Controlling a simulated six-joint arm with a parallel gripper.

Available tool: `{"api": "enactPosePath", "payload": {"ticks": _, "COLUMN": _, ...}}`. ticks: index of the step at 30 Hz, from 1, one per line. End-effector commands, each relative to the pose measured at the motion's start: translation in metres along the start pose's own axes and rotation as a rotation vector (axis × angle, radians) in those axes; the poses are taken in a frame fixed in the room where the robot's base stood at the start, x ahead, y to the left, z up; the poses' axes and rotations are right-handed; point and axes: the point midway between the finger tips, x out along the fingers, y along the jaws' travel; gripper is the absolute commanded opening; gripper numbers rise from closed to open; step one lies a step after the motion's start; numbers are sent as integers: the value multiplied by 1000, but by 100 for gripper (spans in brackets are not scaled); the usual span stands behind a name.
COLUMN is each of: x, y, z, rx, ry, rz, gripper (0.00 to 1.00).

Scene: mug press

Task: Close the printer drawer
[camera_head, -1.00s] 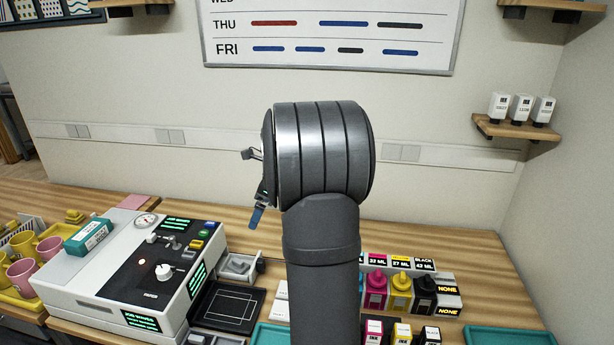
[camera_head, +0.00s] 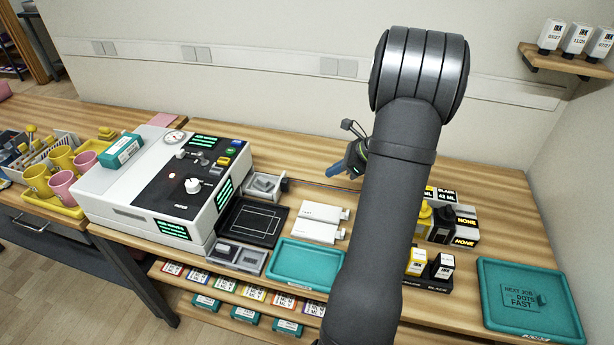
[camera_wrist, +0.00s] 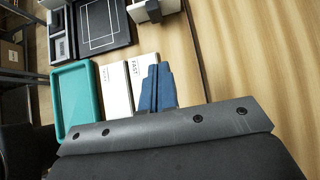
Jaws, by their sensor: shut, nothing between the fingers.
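The printer (camera_head: 150,190) is a white machine with a black control top, at the left of the bench in the head view. Its drawer appears to be the flat black tray (camera_head: 253,222) with white outlines, sticking out from the printer's right side. The tray also shows at the top of the wrist view (camera_wrist: 103,27). My gripper (camera_head: 336,169) has blue fingers and is right of the tray and apart from it, above the bench. In the wrist view its fingers (camera_wrist: 157,88) are together and empty, in front of the white cartons.
Grey holders (camera_head: 264,186) (camera_head: 237,257) flank the tray. White cartons (camera_head: 320,222) and a teal tray (camera_head: 306,263) lie right of it. Ink bottles (camera_head: 440,220) stand partly behind my arm. Another teal tray (camera_head: 530,298) is at far right. Bare wood lies behind the cartons.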

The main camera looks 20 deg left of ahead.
Motion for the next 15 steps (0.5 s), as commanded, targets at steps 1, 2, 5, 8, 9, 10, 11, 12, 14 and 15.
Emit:
{"api": "enactPosePath", "payload": {"ticks": 1, "x": 5, "y": 0, "z": 0, "rx": 0, "ry": -1, "rz": 1, "gripper": 0}}
{"api": "enactPosePath", "payload": {"ticks": 2, "x": 8, "y": 0, "z": 0, "rx": -1, "ry": -1, "rz": 1, "gripper": 0}}
{"api": "enactPosePath", "payload": {"ticks": 5, "x": 24, "y": 1, "z": 0, "rx": -1, "ry": 0, "rz": 4, "gripper": 0}}
{"api": "enactPosePath", "payload": {"ticks": 8, "x": 45, "y": 1, "z": 0, "rx": -1, "ry": 1, "rz": 5, "gripper": 0}}
{"api": "enactPosePath", "payload": {"ticks": 9, "x": 54, "y": 1, "z": 0, "rx": -1, "ry": 2, "rz": 5, "gripper": 0}}
{"api": "enactPosePath", "payload": {"ticks": 10, "x": 61, "y": 1, "z": 0, "rx": 0, "ry": 1, "rz": 6, "gripper": 0}}
{"api": "enactPosePath", "payload": {"ticks": 11, "x": 67, "y": 1, "z": 0, "rx": 0, "ry": 1, "rz": 5, "gripper": 0}}
{"api": "enactPosePath", "payload": {"ticks": 12, "x": 76, "y": 1, "z": 0, "rx": -1, "ry": 2, "rz": 5, "gripper": 0}}
{"api": "enactPosePath", "payload": {"ticks": 14, "x": 88, "y": 1, "z": 0, "rx": -1, "ry": 1, "rz": 4, "gripper": 0}}
{"api": "enactPosePath", "payload": {"ticks": 15, "x": 96, "y": 1, "z": 0, "rx": -2, "ry": 2, "rz": 4, "gripper": 0}}
